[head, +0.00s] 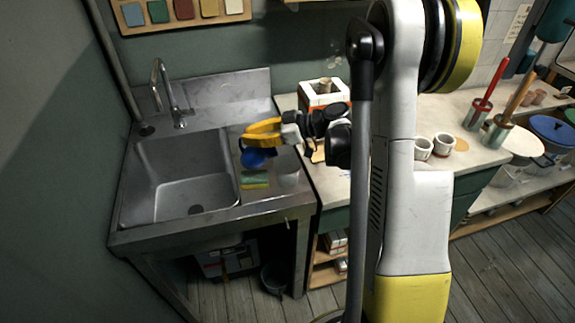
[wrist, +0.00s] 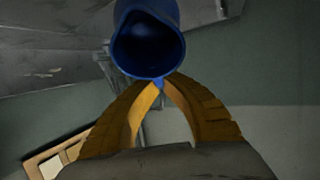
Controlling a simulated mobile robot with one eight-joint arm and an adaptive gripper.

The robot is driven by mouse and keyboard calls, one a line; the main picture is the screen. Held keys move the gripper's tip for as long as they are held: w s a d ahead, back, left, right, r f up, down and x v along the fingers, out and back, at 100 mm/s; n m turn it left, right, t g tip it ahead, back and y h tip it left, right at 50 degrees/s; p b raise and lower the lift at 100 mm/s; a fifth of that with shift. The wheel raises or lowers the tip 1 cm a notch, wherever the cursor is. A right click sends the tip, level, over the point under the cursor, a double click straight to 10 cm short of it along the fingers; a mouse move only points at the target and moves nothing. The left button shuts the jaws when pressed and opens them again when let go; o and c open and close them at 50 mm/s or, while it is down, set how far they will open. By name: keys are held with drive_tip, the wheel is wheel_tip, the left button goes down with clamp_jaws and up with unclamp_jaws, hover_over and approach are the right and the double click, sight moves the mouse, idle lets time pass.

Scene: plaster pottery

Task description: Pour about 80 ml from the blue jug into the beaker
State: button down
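My gripper (head: 262,132) with yellow fingers is over the sink's drainboard. The blue jug (head: 255,158) shows just below the fingers in the head view. In the wrist view, the fingertips (wrist: 162,84) close together at the jug's rim side, and the jug (wrist: 150,45) hangs beyond them with its open mouth towards the camera. The gripper looks shut on it; the exact grip point is hidden. The jug's contents cannot be made out. A pale, see-through beaker (head: 289,171) stands on the drainboard, right of the jug and apart from it.
A green and yellow sponge (head: 255,180) lies on the drainboard in front of the jug. The empty sink basin (head: 180,180) is at left, with a tap (head: 170,95) behind it. A worktop (head: 440,170) with white cups and pots is at right.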

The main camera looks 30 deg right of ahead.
drive_tip(key=shift+s+d+r+t+y+b, duration=0.4)
drive_tip(key=shift+r+t+y+b, duration=0.1)
drive_tip(key=shift+y+b, duration=0.1)
idle(0.5)
drive_tip(key=shift+s+d+r+t+y+b, duration=0.6)
drive_tip(key=shift+d+r+t+y+b, duration=0.2)
drive_tip(key=shift+t+y+b, duration=0.45)
idle(1.1)
